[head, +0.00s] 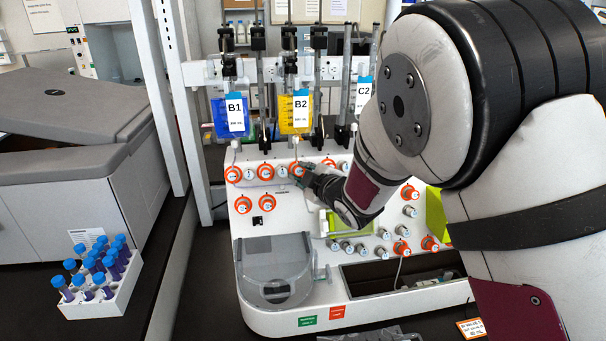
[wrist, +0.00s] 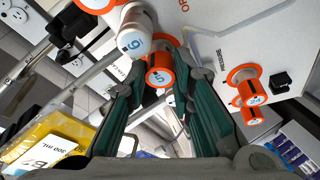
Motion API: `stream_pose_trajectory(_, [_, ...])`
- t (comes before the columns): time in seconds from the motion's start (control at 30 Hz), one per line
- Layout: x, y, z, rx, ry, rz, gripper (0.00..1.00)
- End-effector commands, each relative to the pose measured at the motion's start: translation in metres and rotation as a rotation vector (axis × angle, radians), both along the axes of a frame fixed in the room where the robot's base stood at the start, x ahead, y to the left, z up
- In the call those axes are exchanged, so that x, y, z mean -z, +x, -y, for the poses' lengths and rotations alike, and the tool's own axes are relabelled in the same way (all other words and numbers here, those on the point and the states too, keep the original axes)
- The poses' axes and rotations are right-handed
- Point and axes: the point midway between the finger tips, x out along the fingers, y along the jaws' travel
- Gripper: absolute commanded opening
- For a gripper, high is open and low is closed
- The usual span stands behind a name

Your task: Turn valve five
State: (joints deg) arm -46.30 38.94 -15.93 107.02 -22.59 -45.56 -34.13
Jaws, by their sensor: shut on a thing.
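Valve five, an orange collar with a pale knob marked 5 (wrist: 159,77), sits between my fingertips in the wrist view. My gripper (wrist: 161,88) has its two dark green fingers closed around the knob, one on each side. In the head view my gripper (head: 307,174) reaches the upper valve row on the white front panel, below the B2 bag, at an orange valve (head: 297,168) that it partly covers. The knob's exact angle is hard to read.
A valve marked 6 (wrist: 134,38) stands close beside valve five. Other orange valves (head: 243,205) and pale knobs dot the panel. The yellow B2 bag (head: 290,128) and blue B1 bag (head: 220,122) hang above. A tube rack (head: 97,300) stands at left.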

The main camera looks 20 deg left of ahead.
Motion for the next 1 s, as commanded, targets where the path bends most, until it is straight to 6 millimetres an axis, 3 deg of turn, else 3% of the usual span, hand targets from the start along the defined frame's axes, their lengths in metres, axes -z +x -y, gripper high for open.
stream_pose_trajectory(0.6, [-0.0025,0.0017,-0.0001,-0.150,-0.299,0.183,0.00])
stream_pose_trajectory(1.0, [-0.0028,0.0011,-0.0006,-0.194,-0.387,0.235,0.00])
